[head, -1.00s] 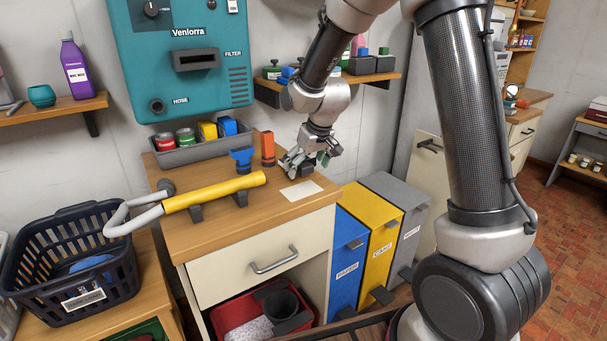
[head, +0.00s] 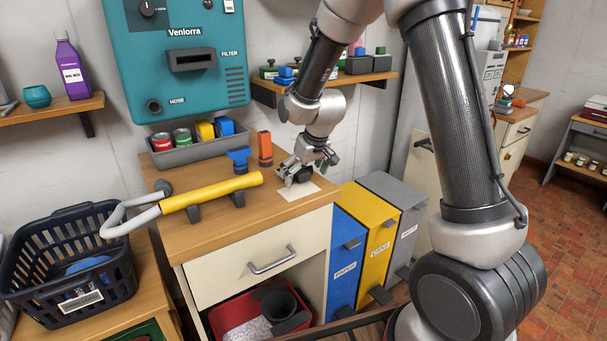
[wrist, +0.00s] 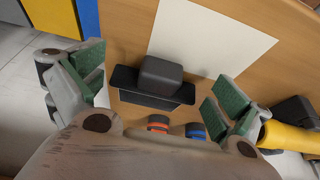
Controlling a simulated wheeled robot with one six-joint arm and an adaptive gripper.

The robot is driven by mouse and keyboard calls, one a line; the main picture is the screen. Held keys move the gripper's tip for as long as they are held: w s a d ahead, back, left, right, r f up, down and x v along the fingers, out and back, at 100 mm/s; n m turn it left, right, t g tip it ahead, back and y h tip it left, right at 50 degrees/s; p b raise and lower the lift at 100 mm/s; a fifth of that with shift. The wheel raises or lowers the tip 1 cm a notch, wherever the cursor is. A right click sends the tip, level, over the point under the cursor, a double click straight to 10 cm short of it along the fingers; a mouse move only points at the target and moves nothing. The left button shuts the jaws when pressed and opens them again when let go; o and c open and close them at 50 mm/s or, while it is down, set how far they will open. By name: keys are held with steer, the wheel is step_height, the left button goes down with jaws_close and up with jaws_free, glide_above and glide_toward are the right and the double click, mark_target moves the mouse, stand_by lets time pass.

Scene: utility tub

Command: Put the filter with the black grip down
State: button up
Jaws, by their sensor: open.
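The filter with the black grip (wrist: 160,76) is a dark flat plate with a block-shaped grip, between my gripper's fingers in the wrist view. My gripper (head: 300,177) is open around it, with green-padded fingers apart on both sides and a visible gap to the grip. The filter overlaps an edge of the white sheet (wrist: 215,35) on the wooden counter (head: 230,212). In the head view the sheet (head: 298,192) is partly covered by my gripper. The filter's underside is hidden, so I cannot tell its exact contact with the counter.
A blue-topped filter (head: 239,158) and an orange one (head: 265,148) stand left of my gripper. A yellow-gripped handle (head: 212,191) lies at the counter's left. A grey tray (head: 193,146) with several coloured items stands behind. A shelf (head: 335,88) is above.

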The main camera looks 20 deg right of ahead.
steer(key=v, duration=1.2)
steer(key=s+d+r+m, duration=0.1)
steer(key=s+d+r, duration=0.6)
steer(key=s, duration=0.4)
steer(key=s+d+m, duration=0.1)
steer(key=s+d, duration=0.2)
steer(key=s, duration=0.6)
steer(key=s+d+m+h, duration=0.1)
steer(key=s+d, duration=0.2)
steer(key=s, duration=0.6)
steer(key=shift+r+m, duration=0.3)
